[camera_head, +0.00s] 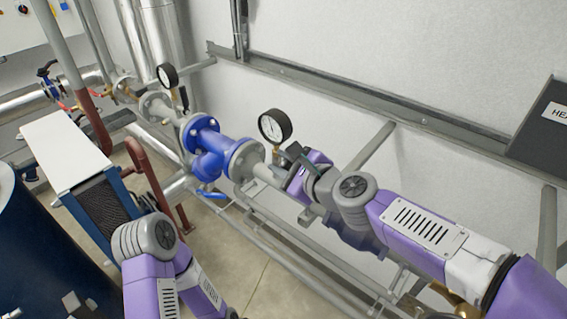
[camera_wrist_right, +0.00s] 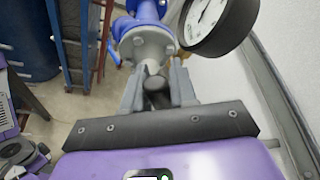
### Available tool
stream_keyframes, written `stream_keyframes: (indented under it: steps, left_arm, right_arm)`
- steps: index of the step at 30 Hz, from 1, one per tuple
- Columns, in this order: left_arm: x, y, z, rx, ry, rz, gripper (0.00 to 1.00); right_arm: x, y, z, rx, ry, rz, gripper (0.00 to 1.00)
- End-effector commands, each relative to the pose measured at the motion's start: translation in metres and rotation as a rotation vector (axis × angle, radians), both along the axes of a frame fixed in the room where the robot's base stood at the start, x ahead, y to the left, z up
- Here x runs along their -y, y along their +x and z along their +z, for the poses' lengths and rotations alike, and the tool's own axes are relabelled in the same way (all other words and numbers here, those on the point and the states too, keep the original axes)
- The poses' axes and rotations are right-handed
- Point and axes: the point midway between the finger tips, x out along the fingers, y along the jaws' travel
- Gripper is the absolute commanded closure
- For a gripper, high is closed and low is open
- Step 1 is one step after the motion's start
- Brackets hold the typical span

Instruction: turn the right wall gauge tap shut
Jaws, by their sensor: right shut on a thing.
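The right wall gauge (camera_head: 275,126) has a white dial and black rim, on the pipe right of the blue fitting. It fills the upper right of the wrist view (camera_wrist_right: 212,20). My right gripper (camera_head: 287,157) is just below and right of it, at the pipe. In the wrist view its two grey fingers (camera_wrist_right: 157,90) are shut on a dark, rounded piece (camera_wrist_right: 155,84), seemingly the tap handle. The tap body is mostly hidden by the gripper, so its angle cannot be told. My left arm shows at the bottom of the head view, its gripper out of frame.
A blue flanged fitting (camera_head: 207,147) sits on the pipe left of the gauge. A second gauge (camera_head: 168,76) stands further left. The wall rail (camera_head: 330,84) runs behind. A white-topped blue unit (camera_head: 62,150) stands at left. A dark sign panel (camera_head: 545,130) is at right.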

Motion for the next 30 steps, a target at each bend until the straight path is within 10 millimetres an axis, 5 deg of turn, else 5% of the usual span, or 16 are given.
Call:
stream_keyframes:
  steps: [5, 6, 10, 20, 30]
  left_arm:
    - [0.0, 0.0, 0.0, 0.0, 0.0, 0.0, 0.57]
    - [0.0, 0.0, 0.0, 0.0, 0.0, 0.0, 0.57]
    - [0.0, 0.0, 0.0, 0.0, 0.0, 0.0, 0.57]
    - [0.0, 0.0, 0.001, 0.0, 0.0, 0.0, 0.57]
    - [0.0, 0.0, 0.011, 0.0, 0.0, 0.0, 0.57]
  right_arm:
    - [0.0, 0.0, 0.0, -0.001, 0.001, 0.0, 1.0]
    - [0.0, 0.0, 0.0, -0.001, 0.001, 0.0, 0.7]
    - [0.0, 0.0, 0.0, -0.001, 0.001, 0.0, 0.52]
    - [0.002, -0.002, 0.001, -0.001, 0.001, -0.001, 0.52]
    - [0.033, -0.037, 0.018, 0.001, 0.001, -0.003, 0.52]
